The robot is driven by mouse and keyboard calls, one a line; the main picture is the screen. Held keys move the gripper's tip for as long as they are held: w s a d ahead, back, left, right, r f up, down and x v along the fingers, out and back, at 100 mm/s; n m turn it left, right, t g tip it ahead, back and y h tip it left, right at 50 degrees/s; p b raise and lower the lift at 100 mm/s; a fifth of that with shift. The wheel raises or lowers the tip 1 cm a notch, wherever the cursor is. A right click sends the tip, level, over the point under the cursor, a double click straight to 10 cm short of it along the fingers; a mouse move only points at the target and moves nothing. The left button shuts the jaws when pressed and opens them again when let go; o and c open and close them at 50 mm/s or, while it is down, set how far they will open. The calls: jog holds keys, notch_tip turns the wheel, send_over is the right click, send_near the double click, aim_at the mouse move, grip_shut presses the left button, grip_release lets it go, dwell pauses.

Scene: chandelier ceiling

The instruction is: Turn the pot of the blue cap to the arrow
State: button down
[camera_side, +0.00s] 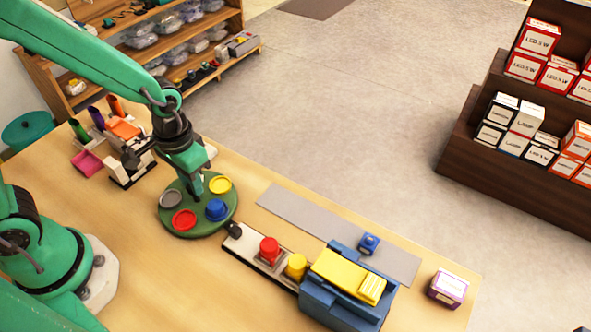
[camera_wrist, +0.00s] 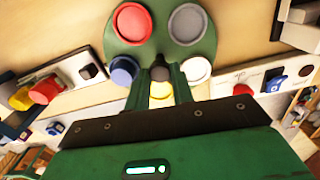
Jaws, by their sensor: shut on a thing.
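A round green turntable (camera_side: 180,228) stands on the table and carries coloured round pots. The blue pot (camera_side: 216,210) is at its front right; it also shows in the wrist view (camera_wrist: 124,69), left of my fingers. A red pot (camera_side: 184,220), a grey pot (camera_side: 171,198) and a yellow pot (camera_side: 220,184) share the turntable. A white pot (camera_wrist: 196,70) shows in the wrist view. My gripper (camera_wrist: 160,84) is shut on the dark knob (camera_wrist: 160,73) at the turntable's middle. A dark marker (camera_side: 234,230) sits by the turntable's edge; I cannot tell if it is the arrow.
A white board with a red cylinder (camera_side: 269,249) and a yellow one (camera_side: 296,266) leads to a blue and yellow machine (camera_side: 345,285). A small blue piece (camera_side: 368,243) lies on a grey strip (camera_side: 300,213). A purple-white box (camera_side: 448,287) stands right. Pen holders (camera_side: 100,130) stand behind left.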

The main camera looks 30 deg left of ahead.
dwell(0.3)
jog(key=c, duration=1.2)
grip_release()
jog(key=shift+r, duration=0.15)
jog(key=shift+r, duration=3.8)
jog(key=shift+r, duration=0.15)
jog(key=s+a+r+n+t, duration=0.1)
jog(key=s+a+r+t, duration=0.4)
jog(key=r, duration=0.5)
jog(key=shift+a+r+t, duration=0.2)
jog(key=shift+a+t, duration=0.1)
jog(key=shift+a, duration=0.95)
